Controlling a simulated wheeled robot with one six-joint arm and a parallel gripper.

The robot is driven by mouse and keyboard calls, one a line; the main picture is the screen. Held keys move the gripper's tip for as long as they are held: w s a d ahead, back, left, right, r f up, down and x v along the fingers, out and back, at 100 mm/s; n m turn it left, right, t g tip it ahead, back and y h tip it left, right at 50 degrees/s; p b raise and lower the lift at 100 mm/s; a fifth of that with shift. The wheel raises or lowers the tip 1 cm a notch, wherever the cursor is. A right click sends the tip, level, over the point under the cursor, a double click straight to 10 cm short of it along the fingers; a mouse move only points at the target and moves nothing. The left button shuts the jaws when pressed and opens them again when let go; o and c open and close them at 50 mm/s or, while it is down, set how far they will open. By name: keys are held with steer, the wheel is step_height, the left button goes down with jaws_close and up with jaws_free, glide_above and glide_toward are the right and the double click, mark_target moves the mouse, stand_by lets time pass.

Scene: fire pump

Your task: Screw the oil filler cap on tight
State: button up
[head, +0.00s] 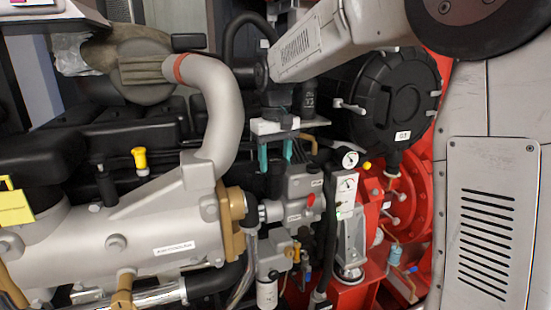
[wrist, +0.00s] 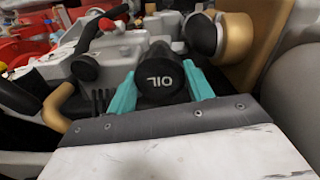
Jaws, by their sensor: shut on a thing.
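The oil filler cap (wrist: 160,78) is black and round, with white "OIL" lettering that reads upside down in the wrist view. My gripper (wrist: 160,88) has its two teal fingers on either side of the cap and is shut on it. In the head view my gripper (head: 275,160) points down among the engine parts near the middle, under the grey arm. The cap is hard to make out there against the dark parts. The filler neck under the cap is hidden, so I cannot tell how the cap sits on it.
A grey pipe (head: 222,120) curves down left of my gripper to a grey housing (head: 160,235). A valve block with a red knob (head: 311,200) and a gauge (head: 350,159) stand close on the right. A black round housing (head: 380,105) is behind. Room around the gripper is tight.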

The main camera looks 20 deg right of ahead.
steer(key=shift+f, duration=0.1)
stand_by(0.7)
steer(key=shift+o, duration=1)
steer(key=c, duration=0.5)
steer(key=m, duration=0.3)
steer(key=shift+m, duration=1.9)
